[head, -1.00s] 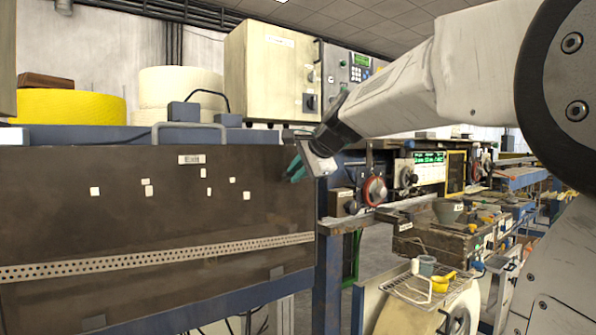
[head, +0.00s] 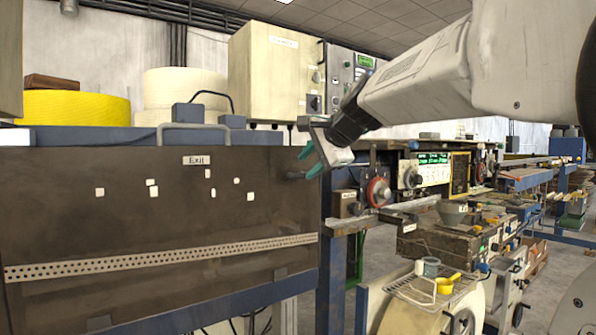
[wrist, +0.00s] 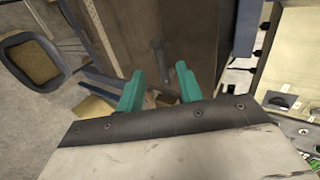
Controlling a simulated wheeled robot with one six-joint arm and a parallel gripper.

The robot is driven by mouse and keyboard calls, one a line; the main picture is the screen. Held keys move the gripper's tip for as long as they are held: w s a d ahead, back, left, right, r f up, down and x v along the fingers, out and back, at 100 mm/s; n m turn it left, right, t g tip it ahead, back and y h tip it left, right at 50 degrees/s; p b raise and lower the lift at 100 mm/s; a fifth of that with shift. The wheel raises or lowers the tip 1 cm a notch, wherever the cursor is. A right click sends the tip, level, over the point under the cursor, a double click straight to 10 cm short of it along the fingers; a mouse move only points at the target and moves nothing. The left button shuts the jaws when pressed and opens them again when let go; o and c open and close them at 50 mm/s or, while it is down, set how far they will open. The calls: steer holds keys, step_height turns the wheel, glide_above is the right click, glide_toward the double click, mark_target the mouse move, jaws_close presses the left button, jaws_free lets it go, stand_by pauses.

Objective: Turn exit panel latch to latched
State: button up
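The exit panel (head: 120,225) is a large dark brown board at the left of the head view, with a small white "Exit" label (head: 196,160) near its top. A small dark part that may be the latch (head: 291,175) shows near the panel's upper right edge; its angle is too unclear to read. My gripper (head: 309,161) has teal fingers and is just right of this part, near the panel's edge. In the wrist view my gripper (wrist: 158,83) has its fingers apart, with a small dark part visible beyond the gap. I cannot tell whether they touch anything.
A perforated strip (head: 160,259) crosses the panel. A beige control box (head: 270,70) and pale rolls (head: 185,95) stand behind it. Machines with a red-rimmed dial (head: 378,191) and a wire rack (head: 432,292) lie to the right. A dark chair-like object (wrist: 32,62) shows in the wrist view.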

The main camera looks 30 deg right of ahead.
steer(key=v, duration=0.3)
steer(key=shift+s+r, duration=0.1)
steer(key=shift+s, duration=0.05)
stand_by(0.3)
steer(key=s+a+f+n+g, duration=0.3)
steer(key=s+a+f+n, duration=0.2)
steer(key=s+f, duration=0.4)
steer(key=s+a+f+n+g, duration=0.3)
steer(key=s+a+f+n, duration=0.2)
steer(key=s+f, duration=0.4)
steer(key=s+a+f+n+g, duration=0.4)
steer(key=s+f+n, duration=0.3)
steer(key=f, duration=0.5)
steer(key=shift+s+a+n, duration=0.3)
steer(key=shift+s+a, duration=0.15)
steer(key=shift+s, duration=0.5)
steer(key=shift+f, duration=0.1)
